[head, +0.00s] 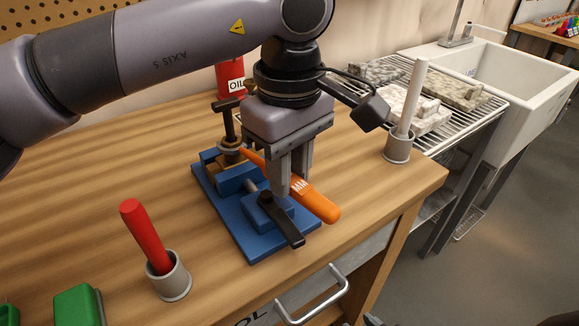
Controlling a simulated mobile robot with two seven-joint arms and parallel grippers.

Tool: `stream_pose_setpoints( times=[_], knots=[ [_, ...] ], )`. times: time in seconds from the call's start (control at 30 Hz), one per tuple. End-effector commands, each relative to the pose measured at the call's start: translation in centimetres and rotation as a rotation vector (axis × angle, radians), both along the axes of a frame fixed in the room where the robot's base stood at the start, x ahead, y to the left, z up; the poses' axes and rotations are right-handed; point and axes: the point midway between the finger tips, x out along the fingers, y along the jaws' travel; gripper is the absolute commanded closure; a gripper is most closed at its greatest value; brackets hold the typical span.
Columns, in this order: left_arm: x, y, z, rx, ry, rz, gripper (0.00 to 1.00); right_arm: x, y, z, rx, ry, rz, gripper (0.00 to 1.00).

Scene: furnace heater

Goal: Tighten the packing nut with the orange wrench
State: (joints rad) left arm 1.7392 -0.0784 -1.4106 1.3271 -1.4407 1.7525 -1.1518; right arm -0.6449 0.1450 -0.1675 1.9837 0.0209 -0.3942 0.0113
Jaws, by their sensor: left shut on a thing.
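The orange wrench (318,204) is held in my left gripper (287,188), its thick handle pointing to the lower right. Its thin end reaches up-left toward the brass packing nut (232,150) on the valve. I cannot tell whether the wrench's jaw is around the nut or only beside it. The valve with its dark T-handle (227,112) stands upright in a blue vise (237,205) on the bench. The vise has a black lever (281,220) below the gripper. My left gripper is shut on the wrench. My right gripper is not in view.
A red rod leans in a grey cup (170,278) at the front left, near a green block (78,305). A white rod stands in a grey cup (398,147) at the right. A red oil can (230,76) stands behind the vise. A wire rack (440,97) and sink (500,85) lie beyond the bench.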

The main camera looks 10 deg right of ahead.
Motion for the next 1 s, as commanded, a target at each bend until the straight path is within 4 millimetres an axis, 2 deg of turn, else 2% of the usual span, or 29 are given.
stream_pose_setpoints(
  times=[0.6,1.0],
  knots=[
    [0.0,0.0,2.8,-0.001,-0.001,-0.001,1.00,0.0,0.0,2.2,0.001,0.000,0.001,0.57],
    [-0.1,-0.1,2.8,-0.001,-0.001,-0.001,1.00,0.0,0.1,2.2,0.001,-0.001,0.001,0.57]
  ],
)
